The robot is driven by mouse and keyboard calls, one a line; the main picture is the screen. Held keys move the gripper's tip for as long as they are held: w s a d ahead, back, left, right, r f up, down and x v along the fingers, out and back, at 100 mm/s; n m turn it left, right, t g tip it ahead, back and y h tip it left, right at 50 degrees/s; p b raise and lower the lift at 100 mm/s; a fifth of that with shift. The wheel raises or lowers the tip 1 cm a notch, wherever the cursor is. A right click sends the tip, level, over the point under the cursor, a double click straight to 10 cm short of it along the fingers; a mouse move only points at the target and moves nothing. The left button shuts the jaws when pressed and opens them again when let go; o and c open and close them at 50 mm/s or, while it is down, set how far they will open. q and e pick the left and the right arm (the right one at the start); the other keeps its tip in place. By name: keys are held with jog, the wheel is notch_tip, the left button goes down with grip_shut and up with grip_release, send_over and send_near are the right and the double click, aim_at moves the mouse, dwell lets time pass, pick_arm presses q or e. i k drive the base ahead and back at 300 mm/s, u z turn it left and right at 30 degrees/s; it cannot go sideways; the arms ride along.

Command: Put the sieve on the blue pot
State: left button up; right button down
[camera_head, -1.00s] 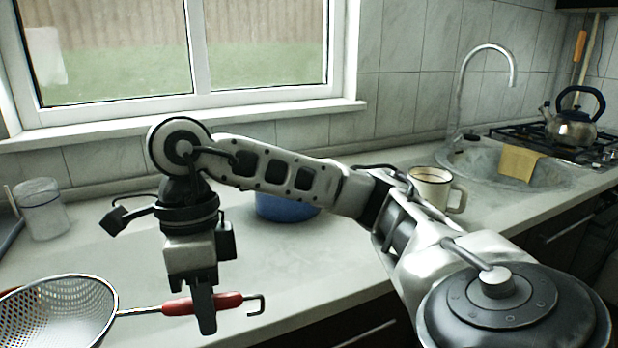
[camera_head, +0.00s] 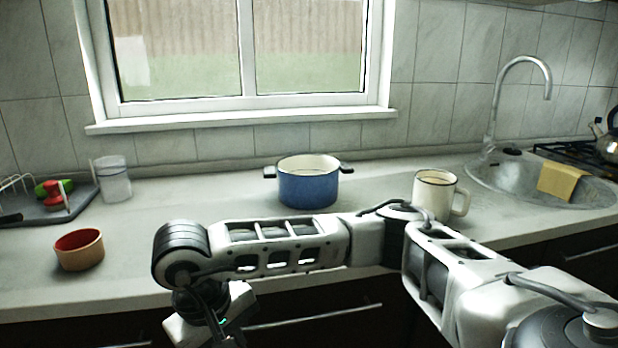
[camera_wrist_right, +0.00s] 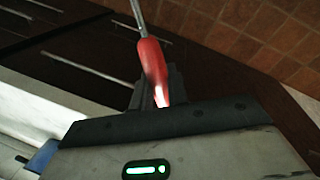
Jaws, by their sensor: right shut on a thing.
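The blue pot (camera_head: 308,183) stands upright on the counter below the window in the head view, uncovered, with a cream inside and dark handles. My right gripper (camera_wrist_right: 158,88) is shut on the red handle of the sieve (camera_wrist_right: 149,56) in the wrist view. The metal rod of the sieve runs up out of that picture, and its mesh basket is out of sight. In the head view my right wrist hangs in front of the counter edge, lower left of the pot, with the fingers cut off below. My left gripper is not in view.
A cream mug (camera_head: 434,195) stands right of the pot, near my right forearm. A terracotta bowl (camera_head: 79,250) and a glass jar (camera_head: 112,180) stand to the left. A sink (camera_head: 590,190) is at the right.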

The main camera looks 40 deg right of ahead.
aim_at(313, 187)
jog(key=u, duration=1.1)
jog(key=k, duration=1.05)
jog(key=z, duration=1.2)
jog(key=i, duration=0.5)
